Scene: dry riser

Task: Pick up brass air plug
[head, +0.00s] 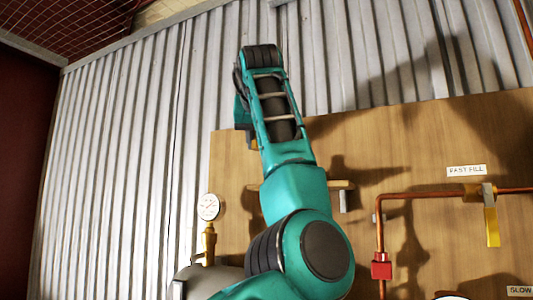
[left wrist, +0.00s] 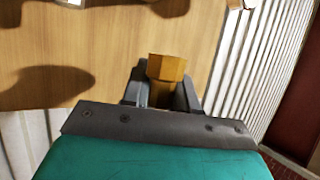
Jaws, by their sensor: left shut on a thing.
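The brass air plug (left wrist: 166,68) has a hexagonal head and sits between the fingers of my left gripper (left wrist: 164,90) in the left wrist view. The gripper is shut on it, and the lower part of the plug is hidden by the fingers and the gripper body. In the head view my left arm reaches up in front of the wooden board, and a small brass-coloured bit (head: 254,143) shows beside the forearm. The fingers are mostly hidden there. My right gripper is in neither view.
A pressure gauge (head: 208,207) stands left. Corrugated metal (head: 120,150) lies behind.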

